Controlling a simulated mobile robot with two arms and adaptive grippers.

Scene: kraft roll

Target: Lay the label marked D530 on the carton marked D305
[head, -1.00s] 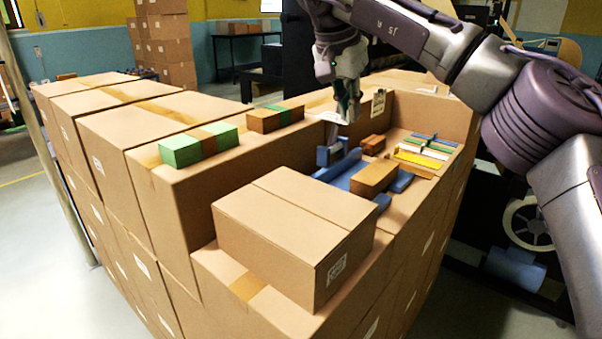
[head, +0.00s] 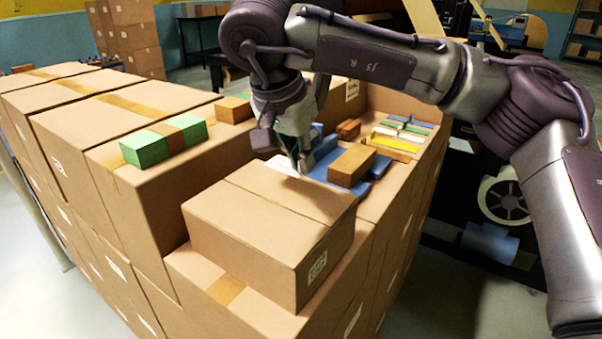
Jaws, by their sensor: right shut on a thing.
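My right gripper (head: 300,168) is shut on a white label (head: 279,165), low over the back edge of the small closed carton (head: 245,235). The gripper partly hides the label, and I cannot read its marking. The label is close to the carton's top; I cannot tell whether they touch. The carton stands at the front of the stack, with a printed mark (head: 318,267) on its right-hand side, too small to read surely. My left gripper is not in view.
Behind the carton are a blue tray (head: 322,174) and a brown block (head: 351,165). Farther right lie yellow, white, green and blue strips (head: 404,137). The small carton's top is mostly clear.

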